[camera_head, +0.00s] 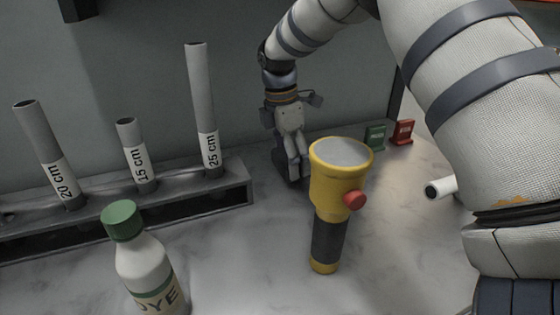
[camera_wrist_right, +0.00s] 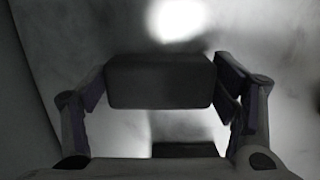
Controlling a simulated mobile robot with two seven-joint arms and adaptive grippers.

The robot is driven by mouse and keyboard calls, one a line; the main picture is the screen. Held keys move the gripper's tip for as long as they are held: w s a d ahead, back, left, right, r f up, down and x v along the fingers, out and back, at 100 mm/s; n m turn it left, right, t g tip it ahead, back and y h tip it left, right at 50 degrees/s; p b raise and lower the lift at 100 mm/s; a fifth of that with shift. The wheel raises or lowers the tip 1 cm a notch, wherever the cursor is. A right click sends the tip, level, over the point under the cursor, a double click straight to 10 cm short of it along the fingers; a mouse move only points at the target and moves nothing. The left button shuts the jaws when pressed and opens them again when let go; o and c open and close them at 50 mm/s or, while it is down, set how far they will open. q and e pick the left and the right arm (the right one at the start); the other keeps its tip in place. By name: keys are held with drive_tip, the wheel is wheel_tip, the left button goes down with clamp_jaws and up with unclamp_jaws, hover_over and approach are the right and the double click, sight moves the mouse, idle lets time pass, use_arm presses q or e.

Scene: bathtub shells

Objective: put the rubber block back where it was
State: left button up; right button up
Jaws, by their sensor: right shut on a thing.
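My right gripper (camera_head: 297,178) is low at the back of the counter, behind the yellow flashlight, and points down. In the right wrist view, its fingers (camera_wrist_right: 160,92) are shut on the dark rubber block (camera_wrist_right: 160,75), one finger at each end. In the head view a dark patch, likely part of the block (camera_head: 281,163), shows beside the fingers. I cannot tell whether the block touches the counter. My left gripper is not in view.
The yellow flashlight (camera_head: 328,195) stands close in front of the gripper. A rack (camera_head: 232,184) with labelled tubes is at left, a dye bottle (camera_head: 147,262) in front. Green (camera_head: 375,137) and red (camera_head: 403,132) small objects and a lying tube (camera_head: 441,187) are at right. A wall stands behind.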

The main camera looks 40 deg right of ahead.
drive_tip(key=shift+s+d+r, duration=0.1)
drive_tip(key=shift+s+r, duration=0.05)
drive_tip(key=shift+r, duration=0.05)
drive_tip(key=o, duration=1.2)
drive_tip(key=shift+w+d+f, duration=0.15)
drive_tip(key=shift+w+d, duration=0.2)
drive_tip(key=shift+w, duration=0.05)
drive_tip(key=shift+s+a, duration=0.1)
drive_tip(key=shift+a, duration=0.05)
drive_tip(key=r, duration=0.7)
drive_tip(key=shift+a+r, duration=0.35)
drive_tip(key=shift+a, duration=0.05)
